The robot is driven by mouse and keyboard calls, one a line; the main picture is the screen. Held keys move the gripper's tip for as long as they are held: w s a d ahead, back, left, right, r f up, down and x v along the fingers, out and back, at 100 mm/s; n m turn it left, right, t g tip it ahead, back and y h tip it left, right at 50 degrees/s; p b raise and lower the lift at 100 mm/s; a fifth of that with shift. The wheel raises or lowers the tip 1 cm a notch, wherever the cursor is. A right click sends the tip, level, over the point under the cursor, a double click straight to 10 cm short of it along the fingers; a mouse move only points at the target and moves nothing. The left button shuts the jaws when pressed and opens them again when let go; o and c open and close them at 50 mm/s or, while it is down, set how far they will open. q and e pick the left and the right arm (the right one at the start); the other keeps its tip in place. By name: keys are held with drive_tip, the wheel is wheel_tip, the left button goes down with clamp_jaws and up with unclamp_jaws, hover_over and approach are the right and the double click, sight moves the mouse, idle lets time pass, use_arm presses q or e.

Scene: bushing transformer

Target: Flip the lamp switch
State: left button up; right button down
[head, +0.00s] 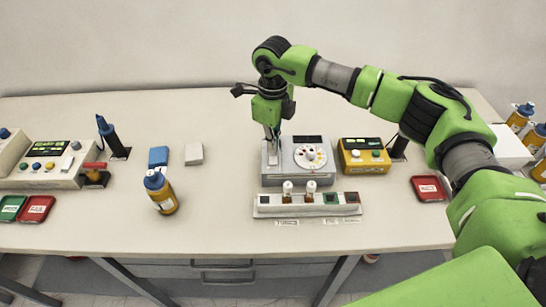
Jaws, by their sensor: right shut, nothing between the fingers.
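My right gripper (271,133) points down with its fingers together and empty, at the left part of a grey device (283,181). The device carries a white round dial plate (309,157) with small coloured marks and a dark display (307,139). The fingertips are at or just above the device's left side; I cannot tell whether they touch it. The lamp switch cannot be made out for certain; the gripper covers part of that left side. My left gripper is out of view.
A white strip (264,211) with two small bottles stands in front of the device. A yellow instrument (362,156) is close on the right. A blue-capped bottle (161,193), blue block (158,157) and white block (194,153) stand left. The table's front middle is clear.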

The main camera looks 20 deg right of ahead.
drive_tip(key=shift+f+b, duration=0.4)
drive_tip(key=shift+f, duration=0.15)
drive_tip(key=shift+r, duration=0.1)
drive_tip(key=shift+r+p, duration=1.7)
drive_tip(key=shift+r, duration=1.75)
